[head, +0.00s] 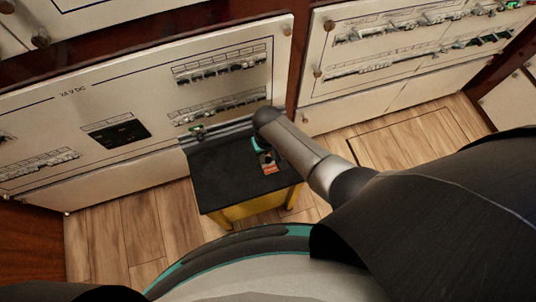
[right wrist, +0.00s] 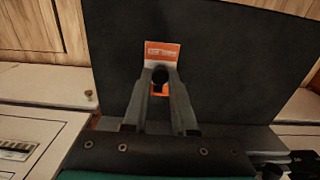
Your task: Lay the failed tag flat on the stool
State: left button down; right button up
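The failed tag (head: 269,168) is a small orange and white card over the stool's black top. In the right wrist view the tag (right wrist: 161,51) appears face-on, with its print too small to read in full. The stool (head: 223,182) has a flat black top and yellow legs. My right gripper (right wrist: 160,78) reaches down over the stool, its fingertips on both sides of a round black part at the tag, with no clear gap beside it. The tag looks about level with the top; I cannot tell whether it touches. My left gripper is not in view.
A cream breaker panel (head: 60,120) marked 24 V DC stands behind the stool, with rows of breakers. Another panel (head: 400,60) stands to the right. The wooden floor (head: 120,230) is clear beside the stool. Most of the black top around the tag is bare.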

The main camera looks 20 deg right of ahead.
jog(key=o, duration=0.5)
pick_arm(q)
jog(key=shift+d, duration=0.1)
pick_arm(e)
notch_tip(320, 180, up, 4)
jog(key=shift+f+p, duration=0.2)
jog(key=shift+p, duration=1.05)
pick_arm(q)
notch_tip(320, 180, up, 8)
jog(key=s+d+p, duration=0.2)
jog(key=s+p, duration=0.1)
jog(key=p, duration=0.3)
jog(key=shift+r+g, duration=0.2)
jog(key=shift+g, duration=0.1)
pick_arm(e)
notch_tip(320, 180, up, 12)
jog(key=shift+f, duration=0.15)
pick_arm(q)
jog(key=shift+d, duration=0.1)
